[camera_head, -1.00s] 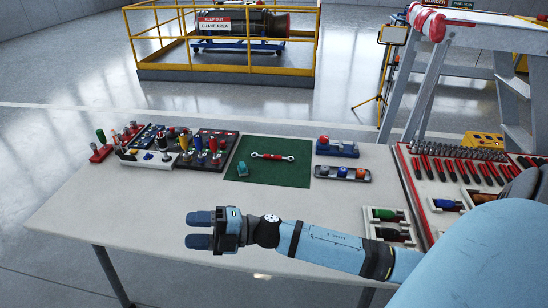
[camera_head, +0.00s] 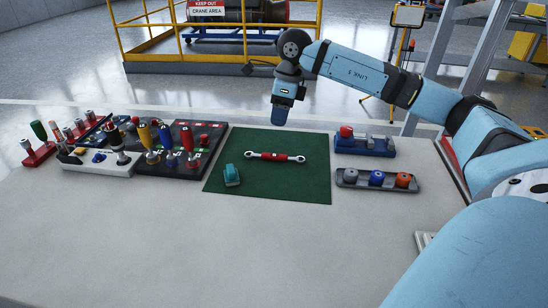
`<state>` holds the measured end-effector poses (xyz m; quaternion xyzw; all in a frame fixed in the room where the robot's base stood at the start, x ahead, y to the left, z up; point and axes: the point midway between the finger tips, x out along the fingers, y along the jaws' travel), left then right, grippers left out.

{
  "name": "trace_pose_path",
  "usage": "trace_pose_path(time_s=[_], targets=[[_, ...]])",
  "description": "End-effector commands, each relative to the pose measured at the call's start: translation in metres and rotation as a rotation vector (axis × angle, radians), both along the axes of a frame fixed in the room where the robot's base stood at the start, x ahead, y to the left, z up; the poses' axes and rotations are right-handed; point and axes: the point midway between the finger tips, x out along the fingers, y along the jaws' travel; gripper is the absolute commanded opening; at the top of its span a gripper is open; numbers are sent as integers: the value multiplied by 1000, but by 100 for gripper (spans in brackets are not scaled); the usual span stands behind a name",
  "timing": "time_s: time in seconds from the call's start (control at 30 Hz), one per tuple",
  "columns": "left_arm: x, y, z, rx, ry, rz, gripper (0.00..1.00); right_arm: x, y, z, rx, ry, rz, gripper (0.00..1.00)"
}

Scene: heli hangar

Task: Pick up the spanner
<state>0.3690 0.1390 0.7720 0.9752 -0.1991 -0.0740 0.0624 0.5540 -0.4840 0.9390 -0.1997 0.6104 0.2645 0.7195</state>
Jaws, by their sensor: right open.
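The spanner (camera_head: 275,157) lies flat on a dark green mat (camera_head: 300,185). It has a red middle and silver ring ends, one to the left and one to the right. My right gripper (camera_head: 279,118) hangs pointing down over the mat's far edge, above and beyond the spanner in the picture. It is open and empty, apart from the spanner; its fingers show nearly edge-on. My left gripper is not in view.
A small teal object (camera_head: 231,175) sits on the mat left of the spanner. Tool holders with coloured handles (camera_head: 168,150) stand at the left. A blue holder (camera_head: 364,145) and a tray of knobs (camera_head: 377,179) stand at the right. The table front is clear.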

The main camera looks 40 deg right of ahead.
Motion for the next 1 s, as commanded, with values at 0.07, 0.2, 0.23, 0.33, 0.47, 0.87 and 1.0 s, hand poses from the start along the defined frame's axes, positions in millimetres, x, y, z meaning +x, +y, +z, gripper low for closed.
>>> trace_pose_path(time_s=[0.07, 0.2, 0.23, 0.33, 0.47, 0.87, 1.0], targets=[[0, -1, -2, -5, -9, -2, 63, -1, -10, -1, -34, 0, -11, 52], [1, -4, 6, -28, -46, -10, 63, 0, -11, -18, -47, 3, -14, 52], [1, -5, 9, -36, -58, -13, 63, 1, -10, -24, -46, 2, -14, 52], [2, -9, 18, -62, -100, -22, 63, 3, -8, -46, -45, 3, -14, 52], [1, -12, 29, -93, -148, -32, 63, 6, -5, -67, -44, 1, -14, 52], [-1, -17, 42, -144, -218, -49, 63, 8, 0, -99, -42, 1, -13, 52], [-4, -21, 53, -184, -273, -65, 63, 9, 5, -122, -42, 2, -14, 52]])
